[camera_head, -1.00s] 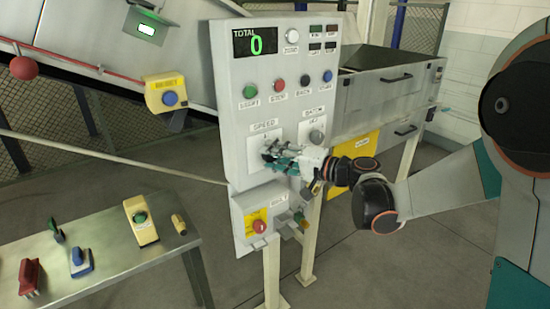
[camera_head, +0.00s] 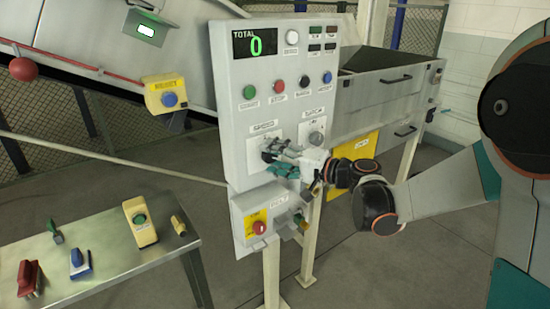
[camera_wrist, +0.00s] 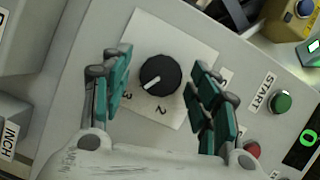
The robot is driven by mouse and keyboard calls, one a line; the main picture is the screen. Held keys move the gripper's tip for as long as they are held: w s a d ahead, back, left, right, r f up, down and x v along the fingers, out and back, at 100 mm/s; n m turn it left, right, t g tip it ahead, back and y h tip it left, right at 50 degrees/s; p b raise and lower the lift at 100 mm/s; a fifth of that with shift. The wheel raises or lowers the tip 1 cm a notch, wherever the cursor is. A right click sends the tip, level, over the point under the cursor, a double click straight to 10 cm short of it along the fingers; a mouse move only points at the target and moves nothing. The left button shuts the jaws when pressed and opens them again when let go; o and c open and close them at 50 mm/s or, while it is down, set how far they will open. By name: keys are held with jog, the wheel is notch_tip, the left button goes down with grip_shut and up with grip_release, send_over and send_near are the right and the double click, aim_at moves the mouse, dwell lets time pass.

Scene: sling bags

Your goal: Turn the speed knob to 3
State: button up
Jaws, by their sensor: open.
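The speed knob (camera_wrist: 160,75) is a round black knob with a white pointer line, on a white plate on the grey control panel. In the wrist view its pointer slants to the lower left, close to the printed 3 (camera_wrist: 128,97); the printed 2 (camera_wrist: 161,110) is below the knob. My gripper (camera_wrist: 158,64) is open, with one teal finger pair on each side of the knob and visible gaps between. In the head view my gripper (camera_head: 274,158) is at the speed plate (camera_head: 258,141) and hides the knob.
Above the speed plate are a green start button (camera_head: 250,91), a red button (camera_head: 277,87) and others. The batch knob (camera_head: 316,138) is just right of my gripper. A lower box with a red knob (camera_head: 259,227) juts out below. A metal table (camera_head: 110,265) stands at left.

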jog(key=v, duration=1.2)
jog(key=shift+a, duration=0.1)
jog(key=s+a+f+n+g+h, duration=0.1)
jog(key=s+f+g+h, duration=0.15)
jog(key=s, duration=0.25)
jog(key=s+a+f+n+g+h, duration=0.1)
jog(key=s+h, duration=0.3)
jog(key=s, duration=0.2)
jog(key=s+d+f+n+t+h, duration=0.1)
jog(key=s+d+f+n+h, duration=0.1)
jog(key=s+d+h, duration=0.5)
jog(key=s+d+f, duration=0.1)
jog(key=s+d, duration=0.3)
jog(key=s, duration=0.2)
jog(key=shift+s, duration=0.2)
